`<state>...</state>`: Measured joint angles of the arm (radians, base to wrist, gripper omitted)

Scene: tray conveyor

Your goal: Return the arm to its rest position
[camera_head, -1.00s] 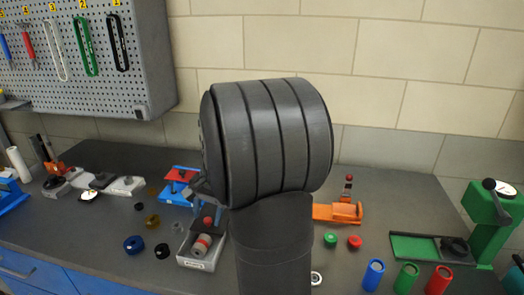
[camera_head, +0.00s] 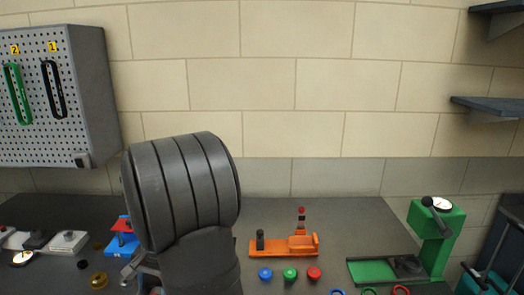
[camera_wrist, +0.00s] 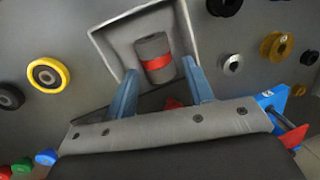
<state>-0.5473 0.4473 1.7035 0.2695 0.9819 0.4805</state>
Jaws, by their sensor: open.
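In the head view my arm's large dark links (camera_head: 185,195) stand left of centre and hide most of my gripper. In the wrist view my gripper (camera_wrist: 160,72) has its two blue fingers apart, with nothing held between them. Beyond the fingertips a grey open tray (camera_wrist: 112,45) holds a dark grey cylinder with a red band (camera_wrist: 155,58). The cylinder appears between the fingers in the picture; the exact gap to it cannot be told.
An orange fixture (camera_head: 285,247) and several coloured caps (camera_head: 290,273) are on the dark bench. A green press (camera_head: 432,240) stands at right, with wall shelves (camera_head: 488,105) above. A grey pegboard (camera_head: 95,100) is at left. A yellow ring (camera_wrist: 48,75) lies beside the tray.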

